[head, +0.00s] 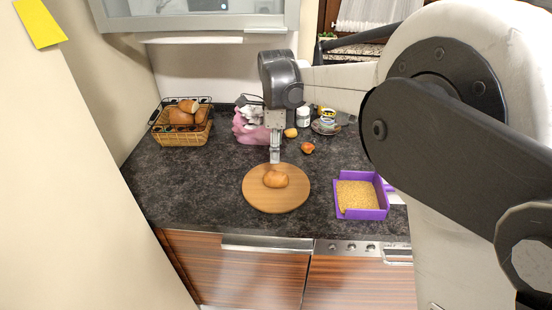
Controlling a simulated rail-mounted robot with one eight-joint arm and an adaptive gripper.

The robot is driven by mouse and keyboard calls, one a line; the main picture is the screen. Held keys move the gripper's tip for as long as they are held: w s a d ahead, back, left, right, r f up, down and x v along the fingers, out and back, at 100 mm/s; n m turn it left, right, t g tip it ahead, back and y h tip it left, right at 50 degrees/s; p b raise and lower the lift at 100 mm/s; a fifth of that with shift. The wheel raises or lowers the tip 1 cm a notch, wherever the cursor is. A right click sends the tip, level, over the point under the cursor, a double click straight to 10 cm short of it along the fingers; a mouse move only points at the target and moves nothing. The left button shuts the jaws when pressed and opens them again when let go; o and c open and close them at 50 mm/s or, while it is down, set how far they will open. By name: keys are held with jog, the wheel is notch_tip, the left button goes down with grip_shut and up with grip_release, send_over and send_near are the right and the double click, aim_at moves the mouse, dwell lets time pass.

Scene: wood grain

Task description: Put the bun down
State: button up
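A golden-brown bun (276,179) is on or just over the round wooden board (280,200) on the dark countertop. My gripper (275,161) points straight down right above the bun, its fingertips at or very near the bun's top. The fingers look close together, but at this size I cannot tell whether they grip the bun. I also cannot tell whether the bun rests fully on the board.
A wicker basket (182,139) with bread stands at the back left. A pink item (249,130) is behind my gripper. A purple tray (374,213) of yellow grains is at the right. A reddish fruit (308,147) lies behind the board. The counter left of the board is clear.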

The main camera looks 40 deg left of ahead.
jog(key=shift+r, duration=0.3)
jog(key=w+d+r+n+t+y, duration=0.15)
jog(key=d+r, duration=0.25)
jog(key=d, duration=0.7)
jog(key=d+r+n+t, duration=0.15)
jog(key=d+r, duration=0.35)
jog(key=d, duration=0.7)
jog(key=w+d+r+n, duration=0.15)
jog(key=d+r, duration=0.25)
jog(key=d, duration=0.7)
jog(key=s+d+f+n+t, duration=0.2)
jog(key=s+d+n, duration=0.1)
jog(key=s+d, duration=0.6)
jog(key=s+d+f+n+t+h, duration=0.1)
jog(key=s+d, duration=0.7)
jog(key=d, duration=0.8)
notch_tip(320, 180, down, 2)
jog(key=n+t, duration=0.1)
jog(key=n, duration=0.2)
jog(key=shift+s+d, duration=0.15)
jog(key=shift+s, duration=0.2)
jog(key=shift+h, duration=0.25)
